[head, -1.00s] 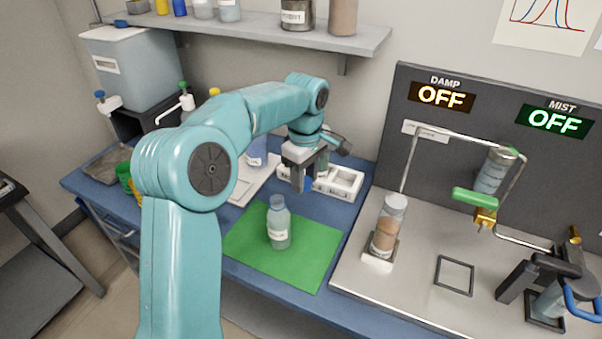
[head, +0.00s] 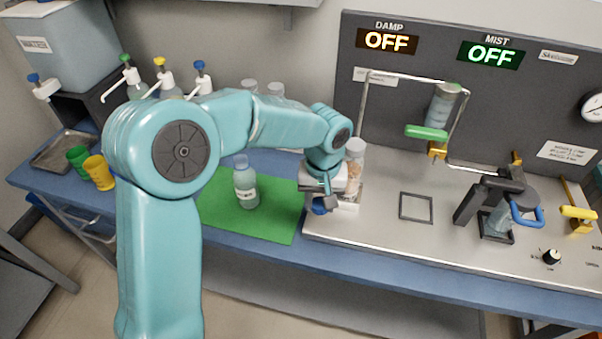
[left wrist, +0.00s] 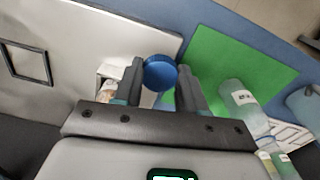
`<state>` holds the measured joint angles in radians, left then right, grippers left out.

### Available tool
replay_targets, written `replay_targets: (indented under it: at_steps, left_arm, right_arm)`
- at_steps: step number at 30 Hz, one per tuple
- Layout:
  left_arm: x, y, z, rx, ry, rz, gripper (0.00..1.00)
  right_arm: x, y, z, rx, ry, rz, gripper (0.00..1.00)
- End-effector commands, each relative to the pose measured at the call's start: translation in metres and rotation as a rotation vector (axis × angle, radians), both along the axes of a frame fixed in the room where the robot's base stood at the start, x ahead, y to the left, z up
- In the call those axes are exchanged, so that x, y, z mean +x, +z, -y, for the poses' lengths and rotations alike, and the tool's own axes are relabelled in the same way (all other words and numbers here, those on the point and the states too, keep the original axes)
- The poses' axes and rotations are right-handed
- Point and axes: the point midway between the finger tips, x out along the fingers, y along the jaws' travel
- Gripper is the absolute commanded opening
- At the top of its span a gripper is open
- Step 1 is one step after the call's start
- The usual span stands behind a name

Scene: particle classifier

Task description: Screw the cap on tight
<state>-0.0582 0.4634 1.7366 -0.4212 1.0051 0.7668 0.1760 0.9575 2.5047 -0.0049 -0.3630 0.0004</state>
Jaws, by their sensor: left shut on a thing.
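My left gripper (head: 321,203) is shut on a blue cap (head: 319,208) and holds it over the right edge of the green mat, near the steel plate. In the left wrist view the cap (left wrist: 160,72) sits between the two fingertips (left wrist: 158,85). A clear, labelled bottle (head: 246,188) stands upright on the green mat (head: 275,222), to the left of the gripper and apart from it. Its neck looks bare. The bottle also shows in the left wrist view (left wrist: 238,96), right of the fingers. My right gripper is not in view.
A jar with brown grains (head: 356,152) stands in a white holder just behind my gripper. The steel plate (head: 380,245) with a clamp (head: 484,195) lies to the right. Green (head: 78,158) and yellow (head: 99,172) cups stand at the left.

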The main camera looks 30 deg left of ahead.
Motion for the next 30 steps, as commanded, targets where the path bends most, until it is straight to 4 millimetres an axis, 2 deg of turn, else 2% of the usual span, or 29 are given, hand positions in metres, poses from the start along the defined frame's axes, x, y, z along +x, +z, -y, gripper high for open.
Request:
replay_targets:
  at_steps: [6,10,18,21,30]
  left_arm:
    - [-0.009,-0.019,0.019,-0.002,-0.340,-0.001,0.13]
    - [-0.011,-0.023,0.023,-0.003,-0.450,-0.001,0.13]
    - [-0.012,-0.024,0.023,-0.003,-0.473,-0.001,0.13]
    - [-0.012,-0.024,0.023,-0.003,-0.471,-0.001,0.13]
    - [-0.013,-0.024,0.022,-0.003,-0.470,-0.001,0.13]
  right_arm:
    - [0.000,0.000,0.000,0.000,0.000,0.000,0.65]
    - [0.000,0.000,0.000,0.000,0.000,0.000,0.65]
    - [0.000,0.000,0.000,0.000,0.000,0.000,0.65]
    - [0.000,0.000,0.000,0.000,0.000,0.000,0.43]
    - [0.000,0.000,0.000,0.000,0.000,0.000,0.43]
